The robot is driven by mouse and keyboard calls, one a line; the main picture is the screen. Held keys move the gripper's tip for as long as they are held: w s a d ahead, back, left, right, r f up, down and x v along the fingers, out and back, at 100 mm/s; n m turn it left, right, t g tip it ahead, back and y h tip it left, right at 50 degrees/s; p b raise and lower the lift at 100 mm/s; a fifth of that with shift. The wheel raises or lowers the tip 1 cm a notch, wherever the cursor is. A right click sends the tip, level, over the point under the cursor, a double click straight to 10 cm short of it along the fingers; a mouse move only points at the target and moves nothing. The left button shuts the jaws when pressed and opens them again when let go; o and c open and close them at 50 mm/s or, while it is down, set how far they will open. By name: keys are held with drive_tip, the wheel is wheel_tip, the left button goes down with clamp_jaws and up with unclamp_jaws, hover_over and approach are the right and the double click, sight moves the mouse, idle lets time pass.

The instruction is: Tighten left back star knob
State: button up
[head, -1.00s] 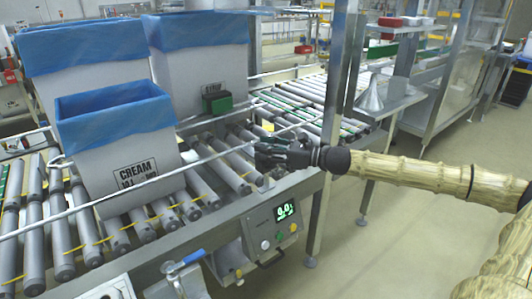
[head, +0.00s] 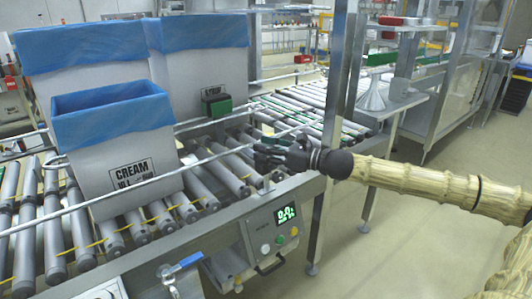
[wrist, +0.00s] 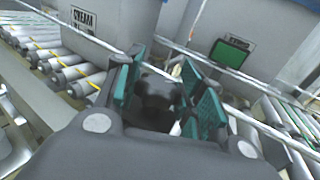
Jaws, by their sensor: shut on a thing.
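My gripper (head: 262,158) is at the guide rail beside the roller conveyor, to the right of the cream box. In the wrist view its green-padded fingers (wrist: 168,88) are closed around a dark, rounded knob (wrist: 157,92), which appears to be the star knob. The fingers and palm hide part of the knob, and how tight it sits cannot be told. In the head view the gripper covers the knob.
The white cream box (head: 128,170) with a blue liner stands on the rollers, with other lined boxes behind it. Thin metal guide rails (head: 215,157) run close to my gripper. A control panel (head: 278,228) is below the conveyor edge. The floor at right is clear.

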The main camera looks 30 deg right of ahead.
drive_tip(key=shift+m+t+h+b, duration=0.45)
drive_tip(key=shift+h+b, duration=0.25)
drive_tip(key=shift+b, duration=1.05)
